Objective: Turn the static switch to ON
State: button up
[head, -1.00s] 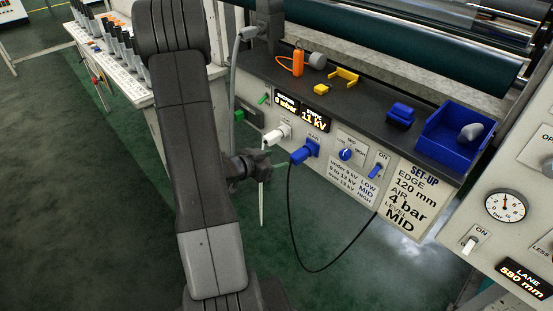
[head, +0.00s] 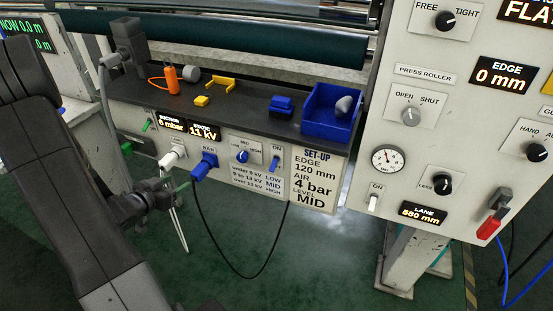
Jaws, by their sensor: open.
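A blue toggle switch (head: 275,164) sits on the front panel of the dark-topped bench, under an ON label, right of the blue LOW/MID/HIGH knob (head: 242,156). I take it as the static switch; its lever seems to point down, away from ON. The kV display (head: 204,130) above reads 11 kV. My gripper (head: 186,216) is at the lower left in the head view, in front of and below the panel. Its thin fingers are spread and empty, clear of the switch to its left.
A set-up card (head: 316,180) is right of the switch. The right control panel (head: 400,130) has another ON switch (head: 373,202), white.

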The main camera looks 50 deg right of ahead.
aim_at(272, 167)
jog(key=k+l, duration=0.7)
